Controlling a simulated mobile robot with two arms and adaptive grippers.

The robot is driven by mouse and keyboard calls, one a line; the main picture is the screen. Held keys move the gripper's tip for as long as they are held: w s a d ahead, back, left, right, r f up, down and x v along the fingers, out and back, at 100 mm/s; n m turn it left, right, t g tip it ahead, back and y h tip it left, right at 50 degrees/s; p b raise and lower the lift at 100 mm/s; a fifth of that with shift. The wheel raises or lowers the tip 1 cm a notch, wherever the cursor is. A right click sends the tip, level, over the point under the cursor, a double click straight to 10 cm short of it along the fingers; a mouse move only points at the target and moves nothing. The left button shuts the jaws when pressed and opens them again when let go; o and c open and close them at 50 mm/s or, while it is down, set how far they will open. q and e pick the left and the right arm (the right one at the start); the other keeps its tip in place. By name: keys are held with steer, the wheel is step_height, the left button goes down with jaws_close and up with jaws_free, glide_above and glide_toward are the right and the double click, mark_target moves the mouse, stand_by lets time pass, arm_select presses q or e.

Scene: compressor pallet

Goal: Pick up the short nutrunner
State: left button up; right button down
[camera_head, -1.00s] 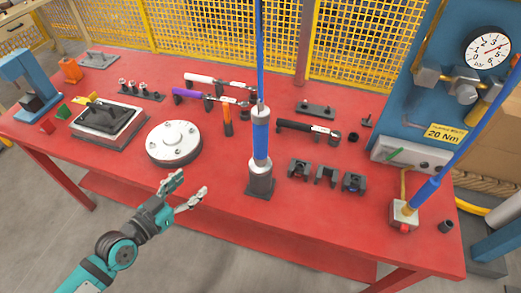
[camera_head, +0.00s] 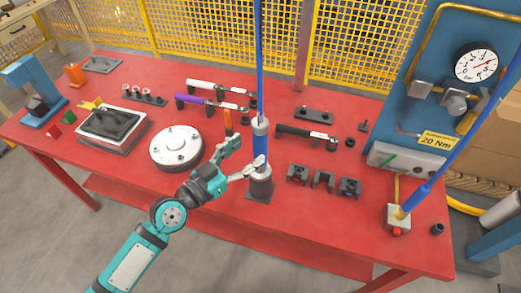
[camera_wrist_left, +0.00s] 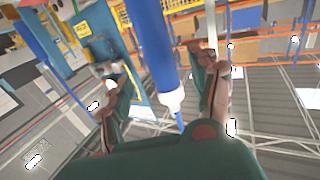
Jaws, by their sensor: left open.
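The short nutrunner (camera_head: 261,134), a blue and grey cylinder, stands upright in a dark holder (camera_head: 259,191) near the middle of the red table. A blue hose runs up from its top. My left gripper (camera_head: 247,154) is open, just left of the nutrunner, with one fingertip overlapping its lower grey part in the head view. In the left wrist view, a blue cylinder (camera_wrist_left: 152,45) with a pale end shows between the two spread fingers of my left gripper (camera_wrist_left: 162,85). I cannot tell whether either finger touches it. My right gripper is not in view.
A round metal flange (camera_head: 176,147) lies left of the gripper. Behind are hand tools with purple (camera_head: 193,100) and black (camera_head: 291,130) grips. Several dark blocks (camera_head: 322,181) sit right of the nutrunner. A box with a blue pole (camera_head: 397,216) stands at the right.

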mark_target(255, 144)
arm_select(q)
steer(key=p+x, duration=0.2)
steer(key=x, duration=0.4)
steer(key=shift+a+f, duration=0.15)
steer(key=shift+f, duration=0.05)
steer(key=shift+c, duration=0.7)
jaws_close()
steer(key=shift+r, duration=0.15)
